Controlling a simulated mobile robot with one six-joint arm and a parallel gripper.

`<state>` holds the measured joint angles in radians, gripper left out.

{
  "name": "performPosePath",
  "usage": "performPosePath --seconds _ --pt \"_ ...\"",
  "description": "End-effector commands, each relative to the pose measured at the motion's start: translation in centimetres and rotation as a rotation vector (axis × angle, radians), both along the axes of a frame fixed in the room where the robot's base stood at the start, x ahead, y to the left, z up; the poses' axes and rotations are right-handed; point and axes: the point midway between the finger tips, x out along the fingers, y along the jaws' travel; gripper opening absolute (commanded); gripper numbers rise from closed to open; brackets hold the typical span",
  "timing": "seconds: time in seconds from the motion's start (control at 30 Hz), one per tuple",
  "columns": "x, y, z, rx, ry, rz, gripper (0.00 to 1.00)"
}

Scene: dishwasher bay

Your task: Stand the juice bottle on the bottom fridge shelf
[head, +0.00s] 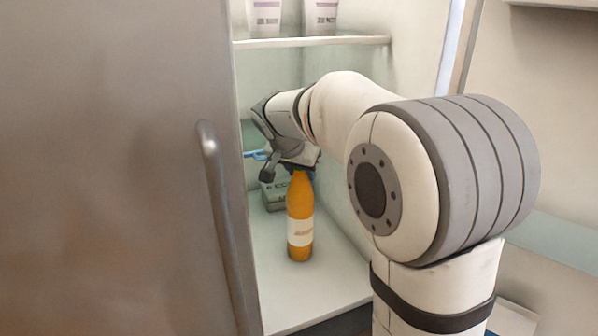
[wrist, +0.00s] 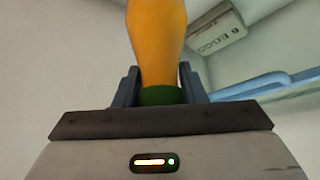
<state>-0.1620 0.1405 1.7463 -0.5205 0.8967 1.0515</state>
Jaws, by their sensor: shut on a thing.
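The juice bottle (head: 300,215) is orange with a pale label and stands upright over the bottom fridge shelf (head: 325,285). Its base looks at or very near the shelf surface; I cannot tell for certain whether it touches. My gripper (head: 301,170) is above the bottle and shut on its neck. In the wrist view, the two fingers of my gripper (wrist: 160,88) sit on either side of the neck, by a green band, with the orange body (wrist: 157,35) beyond. My gripper hides the bottle's top in the head view.
An egg carton (head: 275,193) sits behind the bottle on the left; it also shows in the wrist view (wrist: 217,32). An upper shelf (head: 320,42) holds two cups (head: 265,18). The fridge door (head: 110,170) stands at left. The shelf front is clear.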

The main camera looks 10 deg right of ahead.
Motion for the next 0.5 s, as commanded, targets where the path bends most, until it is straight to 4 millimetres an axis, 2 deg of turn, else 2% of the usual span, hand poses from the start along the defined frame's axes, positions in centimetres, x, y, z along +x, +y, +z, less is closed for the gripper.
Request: performPosePath --seconds 0.13,0.17,0.4,0.5 --pt "0.06 -0.02 -0.13 0.000 -0.004 0.000 0.00" --pt "0.01 -0.02 -0.32 0.000 0.000 0.000 0.38" --pt "0.00 -0.01 -0.22 0.000 0.000 0.000 0.58" --pt "0.00 -0.01 -0.22 0.000 0.000 0.000 0.59"
